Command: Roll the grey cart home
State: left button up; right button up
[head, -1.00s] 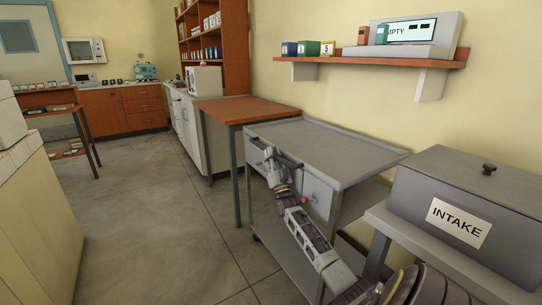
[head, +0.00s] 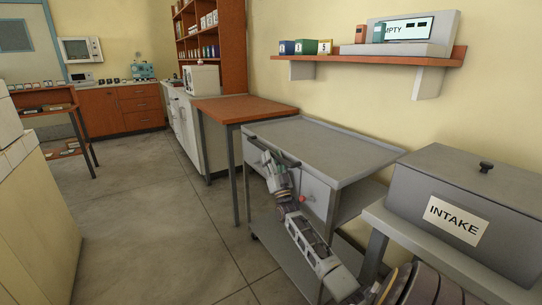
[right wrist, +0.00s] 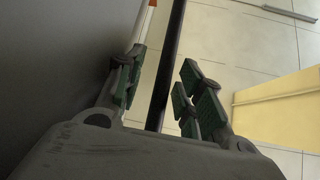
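The grey cart (head: 325,146) stands along the right wall, with a flat rimmed top, a drawer front with a red knob, and a lower shelf. A dark handle bar (head: 283,156) runs along its near upper edge. My right gripper (head: 266,158) is at this handle, over the cart's front side. In the right wrist view the gripper (right wrist: 163,92) has its green-padded fingers apart, with the dark handle bar (right wrist: 170,60) between them. Gaps show beside the bar, so the fingers are not closed on it. My left gripper is not in view.
A grey INTAKE box (head: 465,205) on a stand is close to the cart's right. An orange-topped table (head: 240,108) adjoins its far end. A wall shelf (head: 370,60) hangs above. Open floor (head: 150,220) lies to the left, bounded by a cream cabinet (head: 35,235).

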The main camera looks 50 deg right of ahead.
jog(key=v, duration=0.9)
jog(key=shift+s+f, duration=0.2)
jog(key=shift+s, duration=0.05)
dwell(0.4)
